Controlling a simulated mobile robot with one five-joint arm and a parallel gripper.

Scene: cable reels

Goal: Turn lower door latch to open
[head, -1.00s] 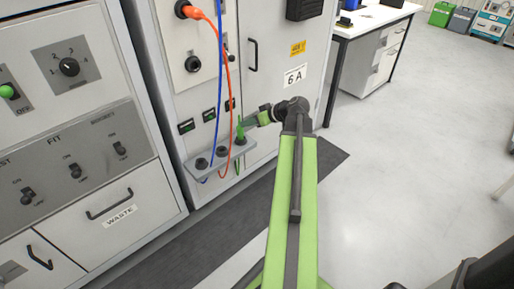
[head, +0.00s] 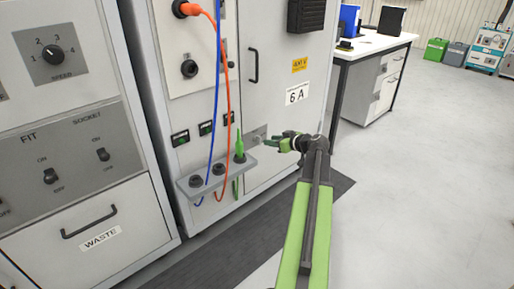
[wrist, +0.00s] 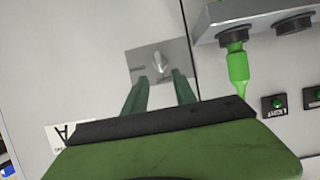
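The lower door latch is a small silver knob (wrist: 158,63) on a grey plate (wrist: 180,50) fixed to the pale cabinet door (wrist: 90,55). The plate also shows in the head view (head: 257,133), low on the door, right of the green plug. My gripper (wrist: 160,76) is open and empty. Its two green fingers are apart and point at the knob, which appears just beyond and between the fingertips. In the head view my gripper (head: 268,142) is close to the plate; I cannot tell whether it touches.
A ledge (head: 216,175) with sockets juts out left of the latch. A green plug (wrist: 238,65) stands in it, close to my fingers' right in the wrist view. Orange (head: 226,100) and blue (head: 216,90) cables hang nearby. The floor to the right (head: 410,180) is clear.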

